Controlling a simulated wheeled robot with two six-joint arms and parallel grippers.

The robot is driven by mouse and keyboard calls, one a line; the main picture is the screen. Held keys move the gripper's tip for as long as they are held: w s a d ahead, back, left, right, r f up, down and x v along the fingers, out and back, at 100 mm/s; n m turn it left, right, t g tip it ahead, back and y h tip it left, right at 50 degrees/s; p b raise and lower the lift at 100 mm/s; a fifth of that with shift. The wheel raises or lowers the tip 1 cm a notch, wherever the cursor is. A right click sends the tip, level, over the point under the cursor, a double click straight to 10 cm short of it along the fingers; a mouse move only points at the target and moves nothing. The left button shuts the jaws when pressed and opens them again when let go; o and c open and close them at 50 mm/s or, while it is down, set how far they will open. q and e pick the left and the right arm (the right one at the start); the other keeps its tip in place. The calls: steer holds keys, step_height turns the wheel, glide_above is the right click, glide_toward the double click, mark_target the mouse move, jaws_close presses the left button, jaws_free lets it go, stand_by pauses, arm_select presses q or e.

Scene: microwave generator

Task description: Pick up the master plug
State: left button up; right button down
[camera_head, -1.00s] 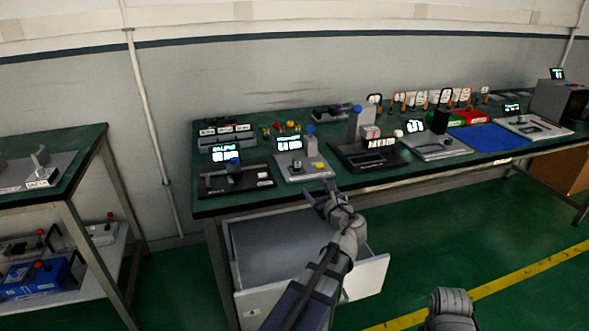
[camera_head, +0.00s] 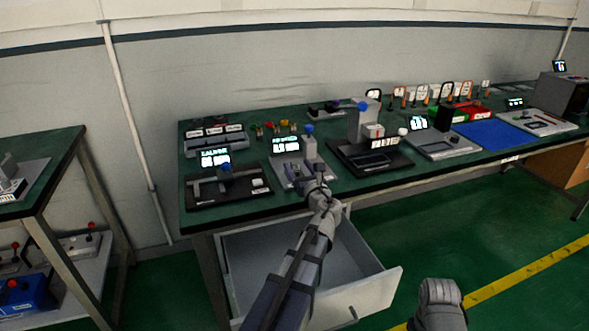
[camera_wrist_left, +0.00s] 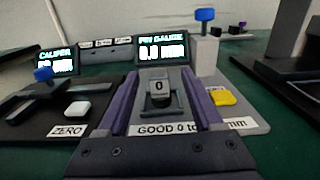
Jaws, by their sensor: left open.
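A small light grey piece marked "0" (camera_wrist_left: 159,89), which looks like the master plug, stands on the pin gauge plate (camera_wrist_left: 250,122) in front of the pin gauge display (camera_wrist_left: 162,51). In the left wrist view it lies between the two purple fingers of my left gripper (camera_wrist_left: 160,108), which is open and appears not to touch it. In the head view my left gripper (camera_head: 313,184) is over the front of the pin gauge station (camera_head: 284,172) and hides the piece there.
The caliper station (camera_head: 232,196) is left of the pin gauge. A grey post with a blue knob (camera_wrist_left: 204,50) and a yellow button (camera_wrist_left: 223,97) stand to the right. A dark station (camera_head: 350,160) is further right. An open drawer (camera_head: 385,290) juts out below.

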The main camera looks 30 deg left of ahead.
arm_select(q)
steer(key=shift+x, duration=3)
steer(key=shift+s, duration=0.15)
jaws_close()
